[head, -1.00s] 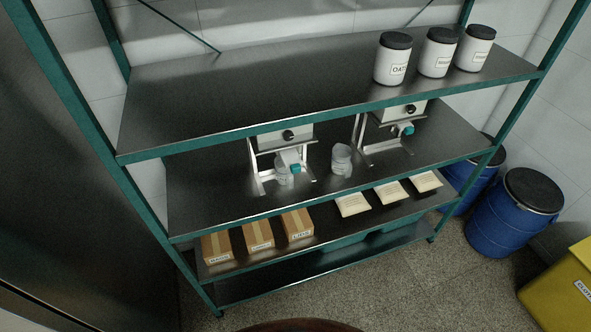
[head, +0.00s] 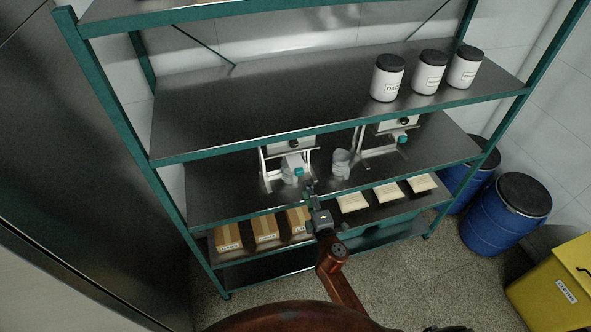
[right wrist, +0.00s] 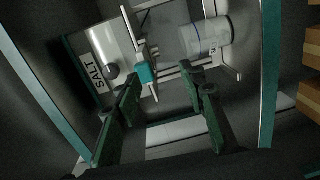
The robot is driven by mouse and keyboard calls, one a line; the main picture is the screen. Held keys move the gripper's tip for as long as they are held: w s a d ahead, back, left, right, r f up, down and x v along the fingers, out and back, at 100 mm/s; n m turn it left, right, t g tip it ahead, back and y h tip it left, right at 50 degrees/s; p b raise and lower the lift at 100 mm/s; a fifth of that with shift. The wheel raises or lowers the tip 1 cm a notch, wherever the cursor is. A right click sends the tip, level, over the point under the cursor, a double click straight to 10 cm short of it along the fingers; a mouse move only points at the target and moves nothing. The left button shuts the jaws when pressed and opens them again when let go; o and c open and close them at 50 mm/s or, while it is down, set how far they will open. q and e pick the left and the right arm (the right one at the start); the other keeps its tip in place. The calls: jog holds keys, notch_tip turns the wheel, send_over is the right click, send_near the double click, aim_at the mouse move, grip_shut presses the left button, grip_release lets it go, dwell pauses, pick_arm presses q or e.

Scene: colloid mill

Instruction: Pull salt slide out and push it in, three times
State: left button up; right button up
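A clear jar (right wrist: 205,40) is beside the slide. In the head view, my right gripper (head: 309,187) is at the front of the middle shelf, before the left dispenser (head: 291,145), whose label is unreadable there. In the right wrist view, the fingers of my right gripper (right wrist: 157,76) are apart and empty. The teal handle appears between them, apparently farther off, with no visible contact. My left gripper is out of view.
A second dispenser (head: 398,124) stands to the right, with a loose clear cup (head: 341,163) between the two. The shelf above (head: 330,135) overhangs the dispensers. Brown boxes (head: 264,229) and pale packets (head: 387,191) lie on the shelf below. Blue drums (head: 510,212) stand right.

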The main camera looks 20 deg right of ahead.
aim_at(300, 175)
jog(key=shift+n, duration=0.3)
jog(key=w+r, duration=0.1)
jog(key=w, duration=0.3)
jog(key=w+a+r, duration=0.1)
jog(key=w, duration=0.1)
jog(key=shift+w+a+r, duration=0.1)
jog(key=shift+w+r, duration=0.2)
jog(key=shift+w, duration=0.75)
jog(key=shift+c, duration=0.5)
grip_shut()
